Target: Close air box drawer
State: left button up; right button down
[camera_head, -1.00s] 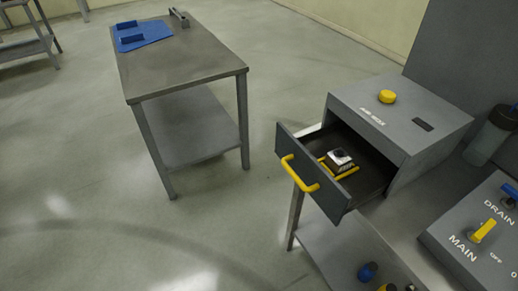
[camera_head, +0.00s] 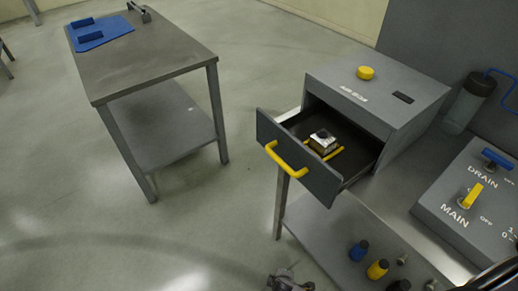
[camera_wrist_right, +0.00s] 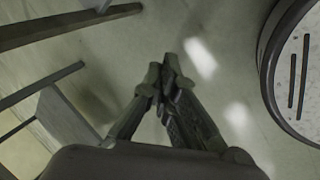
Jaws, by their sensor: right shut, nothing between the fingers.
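The grey air box (camera_head: 385,95) stands on the bench at the right in the head view. Its drawer (camera_head: 326,182) is pulled well out toward the front left, with a yellow handle (camera_head: 286,158) on its front. A small silver and black block (camera_head: 322,141) sits inside by a yellow bracket (camera_head: 333,154). What I take as my right gripper (camera_head: 287,281) shows at the bottom edge, below and apart from the drawer. In the right wrist view the right gripper (camera_wrist_right: 166,78) is shut and empty above the floor. My left gripper is not in view.
A second table (camera_head: 150,62) with a blue mat (camera_head: 100,34) stands at the left. A valve panel (camera_head: 470,215) is at the right, near a grey bottle (camera_head: 466,103). Blue and yellow bottles (camera_head: 377,269) stand below the drawer. Open floor lies between the tables.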

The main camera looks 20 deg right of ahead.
aim_at(263, 133)
jog(key=w+a+r+n+t+h+b, duration=0.1)
jog(key=w+a+r+n+t, duration=0.15)
jog(key=w+r, duration=0.7)
jog(key=w+a+r+n+t+h+b, duration=0.15)
jog(key=w+a+r+t, duration=0.35)
jog(key=r, duration=0.7)
notch_tip(263, 133, up, 20)
jog(key=m+t+h+b, duration=0.2)
jog(key=t+h, duration=0.1)
jog(key=t, duration=0.1)
jog(key=p+x, duration=0.1)
jog(key=x, duration=0.3)
jog(key=d+p+x, duration=0.1)
jog(key=x, duration=0.3)
jog(key=s+d+p+x, duration=0.1)
jog(key=x, duration=0.2)
jog(key=shift+w+d+r+p, duration=0.15)
jog(key=shift+w+d+p, duration=0.15)
jog(key=shift+w+p, duration=0.1)
